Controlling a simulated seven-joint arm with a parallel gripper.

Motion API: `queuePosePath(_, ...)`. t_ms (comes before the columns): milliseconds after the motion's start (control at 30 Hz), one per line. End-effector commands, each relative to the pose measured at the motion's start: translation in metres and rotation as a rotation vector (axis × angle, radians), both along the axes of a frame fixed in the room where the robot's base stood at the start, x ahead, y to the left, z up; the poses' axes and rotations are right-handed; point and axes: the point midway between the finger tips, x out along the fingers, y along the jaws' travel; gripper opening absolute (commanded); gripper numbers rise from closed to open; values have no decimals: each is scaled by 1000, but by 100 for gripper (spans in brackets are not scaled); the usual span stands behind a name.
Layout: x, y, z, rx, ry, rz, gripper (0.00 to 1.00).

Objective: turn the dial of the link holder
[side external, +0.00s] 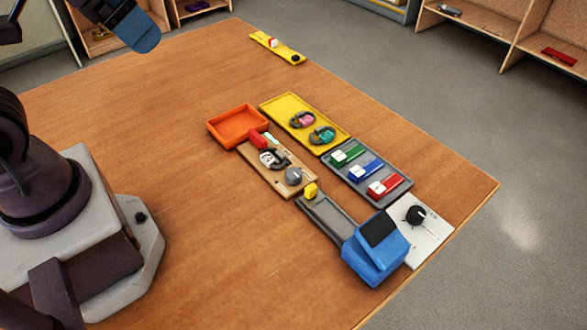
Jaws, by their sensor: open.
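The link holder appears to be the light wooden board (262,181) in the middle of the table. A round grey dial (294,175) with a pale mark sits at its near right end. A black and white link-shaped piece (272,158) lies on the board, left of the dial. A red piece (258,139) stands at its far left end. My gripper (145,41) shows at the top left, with a blue end, well away from the board and above the table. It is open; its fingertips are hard to make out.
An orange tray (213,130), a yellow tray (268,110) with ring-shaped pieces and a grey tray (352,179) with coloured blocks surround the board. A blue box (375,262) and a white plate (432,243) with a black knob (415,214) stand right. The table's left half is largely clear.

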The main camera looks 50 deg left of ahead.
Motion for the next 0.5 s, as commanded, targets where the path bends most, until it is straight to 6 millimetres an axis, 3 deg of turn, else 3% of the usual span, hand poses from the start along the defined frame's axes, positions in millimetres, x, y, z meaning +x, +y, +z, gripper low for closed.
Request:
queuePosePath(67,0,0,0,0,0,0,88)
queuePosePath(200,1,-3,-3,0,14,-16,61)
queuePosePath(367,12,-12,-24,-7,137,-58,60)
queuePosePath(500,36,-25,-47,-37,275,-65,60)
